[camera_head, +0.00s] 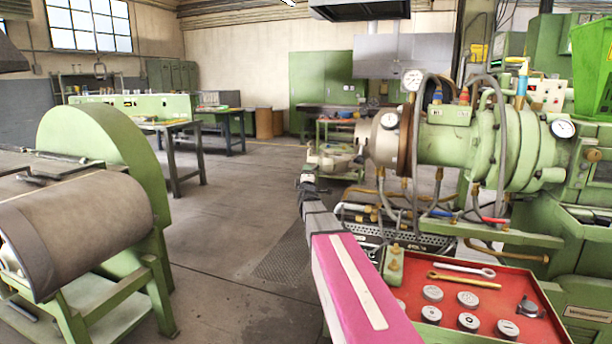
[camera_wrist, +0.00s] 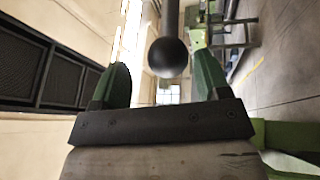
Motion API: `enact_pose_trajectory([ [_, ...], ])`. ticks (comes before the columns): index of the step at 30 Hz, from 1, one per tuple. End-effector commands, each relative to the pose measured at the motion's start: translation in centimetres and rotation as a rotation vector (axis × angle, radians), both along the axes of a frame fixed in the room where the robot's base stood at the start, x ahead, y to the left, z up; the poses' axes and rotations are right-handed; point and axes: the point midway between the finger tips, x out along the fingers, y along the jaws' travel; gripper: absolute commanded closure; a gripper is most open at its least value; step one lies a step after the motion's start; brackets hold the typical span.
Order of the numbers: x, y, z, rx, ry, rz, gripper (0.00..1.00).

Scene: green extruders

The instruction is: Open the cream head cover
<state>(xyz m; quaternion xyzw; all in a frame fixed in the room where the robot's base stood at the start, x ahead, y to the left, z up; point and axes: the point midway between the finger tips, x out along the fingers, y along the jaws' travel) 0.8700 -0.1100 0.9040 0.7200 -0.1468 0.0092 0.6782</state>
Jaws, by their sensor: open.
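The cream head cover (camera_head: 384,140) sits at the left end of the green extruder barrel (camera_head: 450,145), up against a brown ring (camera_head: 405,140). In the head view my arm reaches forward to the left of and below the cover; its far end is small, and the fingers cannot be made out there. In the wrist view my gripper (camera_wrist: 162,78) is open, with one green finger on each side. A black ball knob on a dark rod (camera_wrist: 168,57) shows between the fingertips, and nothing is clamped. Whether the knob belongs to the cover cannot be told.
Hoses and gauges crowd the extruder. A red tray (camera_head: 450,285) with wrenches and round dies lies at the lower right, beside my arm. A green machine with a large roller (camera_head: 80,225) stands at the left. The floor (camera_head: 225,235) between them is open.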

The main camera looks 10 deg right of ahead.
Motion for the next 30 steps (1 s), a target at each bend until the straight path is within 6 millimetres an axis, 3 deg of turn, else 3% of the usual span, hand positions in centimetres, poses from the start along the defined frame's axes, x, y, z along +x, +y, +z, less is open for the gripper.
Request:
enact_pose_trajectory([
  [6,-4.6,0.9,-0.9,0.000,0.001,0.000,0.31],
  [12,-7.2,1.5,-1.5,0.000,-0.001,0.000,0.31],
  [25,-7.6,1.7,-1.8,0.005,0.004,0.003,0.31],
  [30,-8.3,2.9,-4.7,0.110,0.097,0.065,0.31],
])
